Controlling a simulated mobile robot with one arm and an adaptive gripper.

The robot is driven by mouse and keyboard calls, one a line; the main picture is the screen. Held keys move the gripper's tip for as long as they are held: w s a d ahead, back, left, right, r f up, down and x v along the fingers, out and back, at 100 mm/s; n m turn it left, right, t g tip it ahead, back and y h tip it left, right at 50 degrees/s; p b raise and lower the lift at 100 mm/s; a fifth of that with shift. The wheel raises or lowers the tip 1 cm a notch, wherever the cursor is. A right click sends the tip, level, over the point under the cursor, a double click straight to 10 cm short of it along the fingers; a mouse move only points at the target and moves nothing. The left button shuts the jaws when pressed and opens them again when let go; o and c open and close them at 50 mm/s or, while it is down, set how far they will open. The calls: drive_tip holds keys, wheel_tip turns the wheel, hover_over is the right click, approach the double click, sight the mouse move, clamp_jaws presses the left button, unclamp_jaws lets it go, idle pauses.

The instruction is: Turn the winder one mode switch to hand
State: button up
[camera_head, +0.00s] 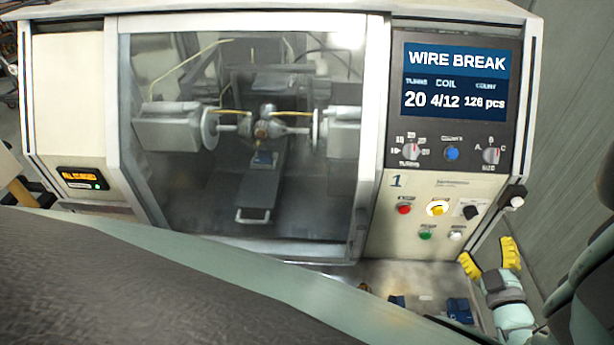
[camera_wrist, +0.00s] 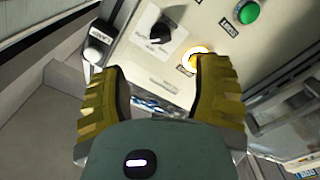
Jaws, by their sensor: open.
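The winder one panel bears a large "1" at the right of the machine. Its mode switch is a black rotary knob (camera_head: 470,211) on a pale plate, right of the lit yellow button. In the wrist view the knob (camera_wrist: 160,30) lies beyond my fingertips, between them sideways, and its plate lettering is too blurred to read. My gripper (camera_head: 490,258) has yellow ribbed fingers and is below and right of the knob, apart from it. In the wrist view my gripper (camera_wrist: 158,68) is open, with nothing between the fingers.
The lit yellow button (camera_head: 437,208), a red button (camera_head: 404,208), a green button (camera_head: 425,234) and a white button (camera_head: 456,234) sit close by. A black-and-white lamp part (camera_head: 514,196) sticks out at the panel's right edge. The screen (camera_head: 455,80) reads WIRE BREAK.

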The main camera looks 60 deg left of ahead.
sight(472, 218)
drive_tip(key=b+x, duration=0.3)
drive_tip(key=x, duration=0.6)
drive_tip(key=shift+f, duration=0.15)
drive_tip(key=shift+w+a, duration=0.1)
drive_tip(key=shift+a, duration=0.05)
drive_tip(key=shift+o, duration=0.8)
drive_tip(key=shift+w, duration=0.1)
drive_tip(key=c, duration=0.4)
clamp_jaws()
